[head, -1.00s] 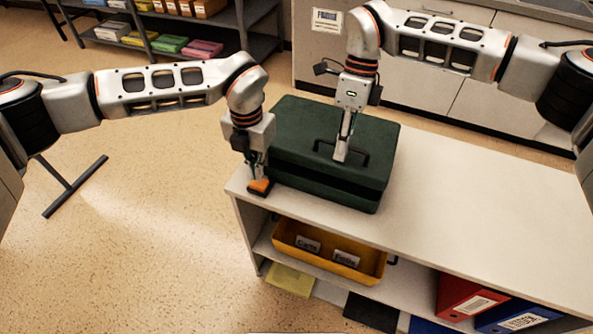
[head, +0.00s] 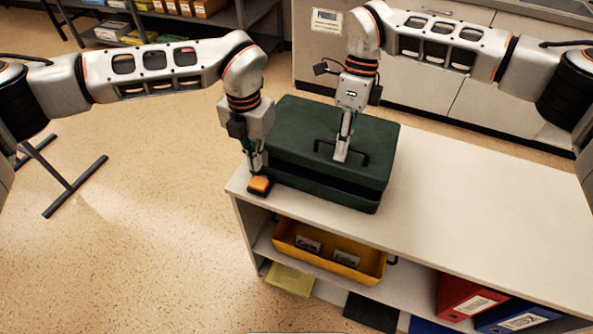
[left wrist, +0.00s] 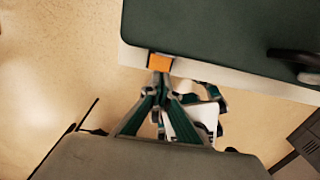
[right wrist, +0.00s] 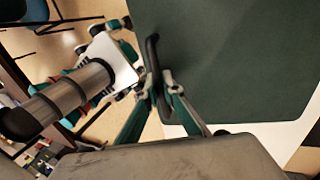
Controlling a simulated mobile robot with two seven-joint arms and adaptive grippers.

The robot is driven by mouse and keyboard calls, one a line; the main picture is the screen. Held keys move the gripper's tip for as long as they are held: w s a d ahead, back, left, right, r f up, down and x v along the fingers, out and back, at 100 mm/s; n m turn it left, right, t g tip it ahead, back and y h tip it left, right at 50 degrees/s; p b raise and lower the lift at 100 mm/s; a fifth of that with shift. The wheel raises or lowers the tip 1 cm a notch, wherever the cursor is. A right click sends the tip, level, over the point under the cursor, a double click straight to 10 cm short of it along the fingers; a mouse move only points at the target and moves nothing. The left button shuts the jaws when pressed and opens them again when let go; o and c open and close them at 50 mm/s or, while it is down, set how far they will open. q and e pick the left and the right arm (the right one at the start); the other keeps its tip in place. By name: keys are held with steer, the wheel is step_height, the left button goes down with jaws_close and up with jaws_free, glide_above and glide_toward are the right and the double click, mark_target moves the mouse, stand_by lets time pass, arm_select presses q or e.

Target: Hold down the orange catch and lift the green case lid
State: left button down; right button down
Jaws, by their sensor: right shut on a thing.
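The dark green case (head: 300,125) stands at the left end of the bench top, its lid level, with a dark seam along its front. The orange catch (head: 260,184) is at the case's front left corner; it also shows in the left wrist view (left wrist: 160,62). My left gripper (head: 257,173) points down just behind the catch, fingertips together and empty; I cannot tell whether they touch it.
The bench top (head: 470,200) is clear to the right of the case. Below it are a yellow tray (head: 320,262) with labels and red and blue binders (head: 465,298). Cabinets (head: 450,95) stand behind, and a shelf rack (head: 235,20) at back left.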

arm_select(q)
steer(key=shift+s, duration=0.1)
arm_select(e)
steer(key=shift+w, duration=0.1)
arm_select(q)
steer(key=s+a, duration=0.3)
steer(key=s, duration=0.4)
stand_by(0.6)
steer(key=shift+s, duration=0.1)
arm_select(e)
steer(key=shift+w+d+r, duration=0.1)
steer(key=shift+r, duration=0.05)
steer(key=shift+v, duration=0.85)
arm_select(q)
steer(key=shift+r, duration=0.15)
arm_select(e)
steer(key=shift+w, duration=0.15)
steer(key=shift+d+g, duration=0.1)
steer(key=shift+g, duration=0.2)
steer(key=shift+v, duration=1.05)
steer(key=shift+w, duration=0.2)
steer(key=shift+w+d+g, duration=0.1)
steer(key=shift+g, duration=0.2)
